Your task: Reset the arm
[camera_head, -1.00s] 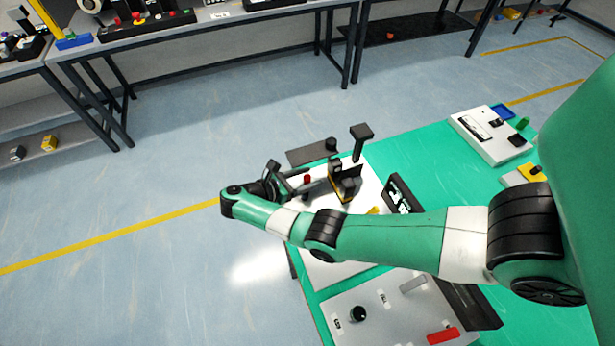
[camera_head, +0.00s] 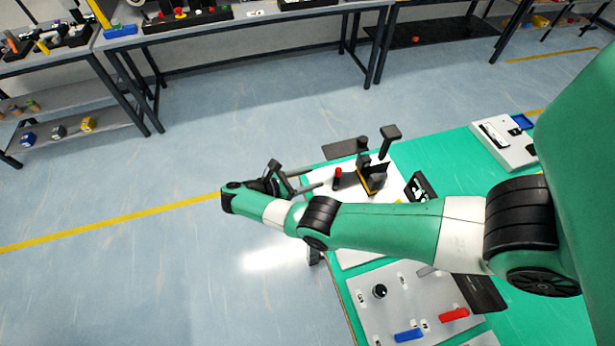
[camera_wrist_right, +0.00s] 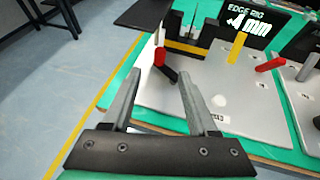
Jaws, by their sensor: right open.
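My right arm reaches across the head view from the right, over the near part of the green table (camera_head: 455,165). My right gripper (camera_head: 312,180) is open and empty at the table's left edge, beside the white edge rig board. In the right wrist view its two fingers (camera_wrist_right: 160,84) are spread apart with nothing between them. The edge rig board (camera_wrist_right: 160,95) lies beyond them, with a red upright (camera_wrist_right: 165,65), a yellow peg (camera_wrist_right: 237,46) and a black sign (camera_wrist_right: 258,22). My left gripper is not in view.
A white panel with a black knob (camera_head: 379,291), a red handle (camera_head: 454,315) and a blue handle (camera_head: 408,335) sits in front of my arm. Another white device (camera_head: 505,150) stands at the table's far right. Open floor (camera_head: 130,215) lies to the left; grey workbenches (camera_head: 300,15) stand behind.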

